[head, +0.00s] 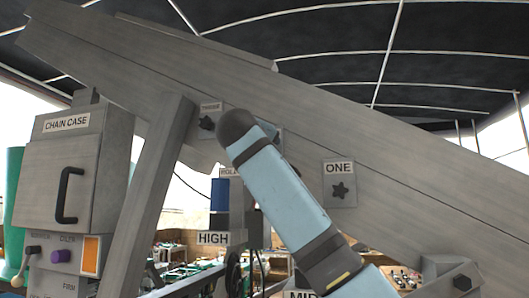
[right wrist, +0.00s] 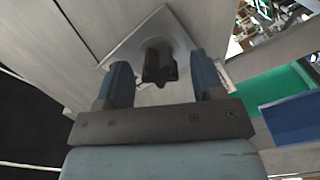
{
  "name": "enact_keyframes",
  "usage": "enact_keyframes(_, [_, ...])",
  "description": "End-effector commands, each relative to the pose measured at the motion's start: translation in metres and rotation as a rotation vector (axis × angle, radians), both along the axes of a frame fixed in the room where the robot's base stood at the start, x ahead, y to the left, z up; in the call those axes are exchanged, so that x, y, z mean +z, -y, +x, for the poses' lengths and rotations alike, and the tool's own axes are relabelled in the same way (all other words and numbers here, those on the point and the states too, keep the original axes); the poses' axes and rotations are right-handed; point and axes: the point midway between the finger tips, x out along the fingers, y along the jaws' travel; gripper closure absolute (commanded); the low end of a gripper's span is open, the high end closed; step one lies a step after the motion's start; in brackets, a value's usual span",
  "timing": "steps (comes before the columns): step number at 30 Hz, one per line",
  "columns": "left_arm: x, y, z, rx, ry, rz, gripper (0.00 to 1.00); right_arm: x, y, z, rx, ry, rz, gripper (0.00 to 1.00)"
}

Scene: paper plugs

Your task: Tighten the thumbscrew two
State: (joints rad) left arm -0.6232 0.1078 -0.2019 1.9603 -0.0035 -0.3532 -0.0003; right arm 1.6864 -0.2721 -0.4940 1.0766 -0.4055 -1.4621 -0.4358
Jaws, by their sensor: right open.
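In the right wrist view a dark lobed thumbscrew (right wrist: 158,62) sits on a square metal plate (right wrist: 168,28), whose label I cannot read. My right gripper (right wrist: 160,75) is open, its two blue-grey fingers on either side of the thumbscrew with a gap on each side. In the head view my right arm covers the spot between the plate marked ONE (head: 339,170) and another thumbscrew (head: 207,123) on the left, so thumbscrew two and the right gripper are hidden there. Thumbscrew one (head: 340,190) is in plain view. My left gripper is not in view.
The plates are on a long sloping grey beam (head: 420,210). A grey chain case (head: 98,165) with a black handle stands at the left beside a slanted post (head: 148,195). A HIGH sign (head: 212,238) and a blue cylinder (head: 219,195) are below the beam.

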Motion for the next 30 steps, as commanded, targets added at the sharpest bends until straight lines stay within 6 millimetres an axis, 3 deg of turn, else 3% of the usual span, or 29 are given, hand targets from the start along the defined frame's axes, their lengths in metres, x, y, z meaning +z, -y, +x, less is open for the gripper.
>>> enact_keyframes(16, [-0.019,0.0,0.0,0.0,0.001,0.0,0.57,-0.001,-0.01,-0.035,0.002,0.001,0.001,0.38])
enact_keyframes(26, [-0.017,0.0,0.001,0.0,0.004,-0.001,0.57,0.0,-0.01,-0.037,0.0,-0.001,-0.003,0.38])
enact_keyframes(30, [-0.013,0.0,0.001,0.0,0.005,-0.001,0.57,0.002,-0.009,-0.037,-0.001,-0.032,-0.122,0.38])
